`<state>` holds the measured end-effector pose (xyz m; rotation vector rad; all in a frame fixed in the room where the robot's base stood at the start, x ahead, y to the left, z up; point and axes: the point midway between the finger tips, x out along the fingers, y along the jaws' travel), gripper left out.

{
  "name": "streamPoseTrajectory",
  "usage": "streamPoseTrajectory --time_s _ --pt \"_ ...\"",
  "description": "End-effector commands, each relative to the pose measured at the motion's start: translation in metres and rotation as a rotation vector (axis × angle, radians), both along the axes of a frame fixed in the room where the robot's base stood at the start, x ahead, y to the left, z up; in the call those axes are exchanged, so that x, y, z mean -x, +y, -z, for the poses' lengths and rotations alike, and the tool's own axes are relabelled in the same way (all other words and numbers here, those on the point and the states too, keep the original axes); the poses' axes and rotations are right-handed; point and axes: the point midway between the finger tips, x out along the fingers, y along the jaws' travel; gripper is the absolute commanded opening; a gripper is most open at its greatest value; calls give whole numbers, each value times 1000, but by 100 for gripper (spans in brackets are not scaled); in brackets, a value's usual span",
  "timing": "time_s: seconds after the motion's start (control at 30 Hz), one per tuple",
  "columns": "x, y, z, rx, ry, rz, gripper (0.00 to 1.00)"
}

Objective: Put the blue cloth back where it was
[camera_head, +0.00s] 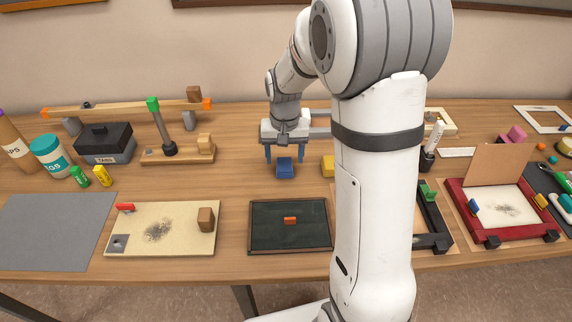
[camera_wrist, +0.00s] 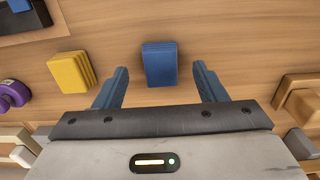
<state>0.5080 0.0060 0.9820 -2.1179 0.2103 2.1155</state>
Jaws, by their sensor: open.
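The blue cloth (camera_head: 284,168) is a small folded block lying on the wooden table, behind the dark framed board (camera_head: 290,226). In the wrist view the blue cloth (camera_wrist: 160,64) lies between and just beyond my fingertips, with room on both sides. My gripper (camera_head: 285,155) is open above and behind the cloth, its blue fingers apart; it also shows in the wrist view (camera_wrist: 161,75). I see no contact with the cloth. A yellow folded cloth (camera_head: 328,166) lies to the right, partly hidden by my arm; it also shows in the wrist view (camera_wrist: 72,71).
A wooden stand with a green-topped post (camera_head: 154,106) is to the left. A tan board (camera_head: 150,228) and a grey mat (camera_head: 55,232) lie front left. A red frame (camera_head: 468,222) stands at the right.

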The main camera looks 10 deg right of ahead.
Motion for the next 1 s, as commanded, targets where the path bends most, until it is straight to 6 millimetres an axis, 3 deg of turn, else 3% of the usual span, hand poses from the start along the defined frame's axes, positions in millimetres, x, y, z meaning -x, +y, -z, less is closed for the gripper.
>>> streamPoseTrajectory --time_s 0.2,0.43,0.57,0.8,1.0 --pt "0 0 -47 0 -4 -1 65" --pt "1 0 -71 0 0 -2 65" --pt "13 0 -82 0 -16 -12 65" --pt "78 -1 -109 4 -97 -72 65" --pt "140 -2 -116 12 -171 -130 65"
